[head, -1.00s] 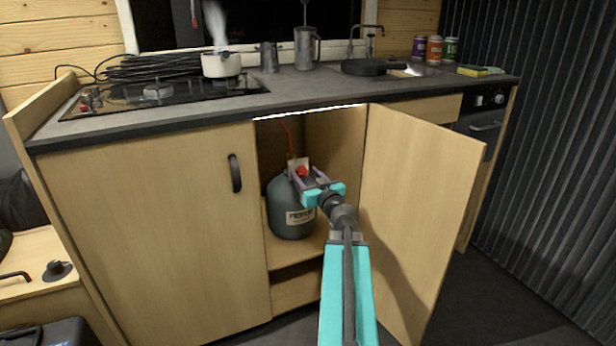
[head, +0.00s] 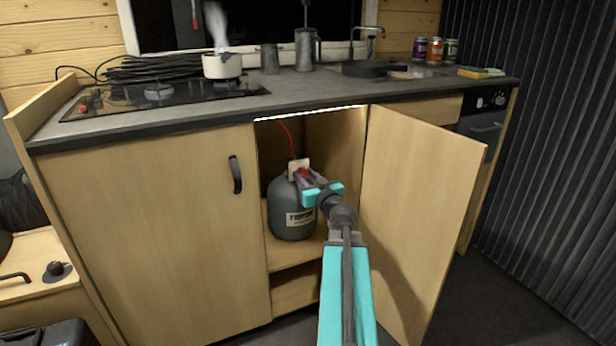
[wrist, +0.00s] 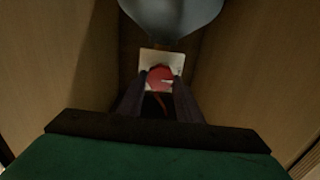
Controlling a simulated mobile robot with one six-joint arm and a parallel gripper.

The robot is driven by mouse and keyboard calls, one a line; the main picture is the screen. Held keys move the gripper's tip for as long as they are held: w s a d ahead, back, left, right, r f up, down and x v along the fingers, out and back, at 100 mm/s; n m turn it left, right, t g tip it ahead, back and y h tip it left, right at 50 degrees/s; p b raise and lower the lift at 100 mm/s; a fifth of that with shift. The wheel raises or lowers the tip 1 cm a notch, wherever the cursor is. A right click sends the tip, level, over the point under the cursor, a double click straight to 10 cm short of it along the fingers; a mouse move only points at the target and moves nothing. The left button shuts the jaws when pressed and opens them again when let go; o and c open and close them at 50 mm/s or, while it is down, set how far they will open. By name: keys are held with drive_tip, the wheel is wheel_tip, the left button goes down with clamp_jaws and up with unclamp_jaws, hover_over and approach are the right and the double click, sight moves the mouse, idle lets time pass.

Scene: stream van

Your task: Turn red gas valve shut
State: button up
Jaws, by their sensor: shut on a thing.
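The red gas valve (wrist: 160,77) sits on a pale square plate (wrist: 150,59) in the wrist view, with a finger on each side of it. In the head view only a little of the red valve (head: 303,172) shows, between the fingers at the top of the grey gas bottle (head: 283,215). The bottle stands upright inside the open cupboard. My gripper (head: 302,176) reaches in from the front right and is shut on the valve. The fingers hide part of the valve in the head view.
The right cupboard door (head: 415,200) stands open beside my arm. The left door (head: 150,235) is closed. A worktop (head: 300,92) overhangs the opening. A steaming white pot (head: 222,67) stands on the hob. An orange hose (head: 288,138) rises behind the valve.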

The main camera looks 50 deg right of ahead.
drive_tip(key=shift+s+d+f+m+b, duration=0.15)
drive_tip(key=shift+s+m+b, duration=0.15)
drive_tip(key=shift+m+b, duration=0.95)
drive_tip(key=shift+m, duration=0.65)
drive_tip(key=m+b, duration=0.1)
drive_tip(key=m, duration=0.4)
drive_tip(key=shift+d, duration=0.1)
drive_tip(key=m, duration=0.5)
drive_tip(key=shift+s, duration=0.1)
drive_tip(key=shift+f+m+p, duration=0.1)
drive_tip(key=shift+m+p, duration=0.65)
drive_tip(key=shift+m, duration=1.35)
drive_tip(key=o, duration=1)
drive_tip(key=shift+o, duration=0.2)
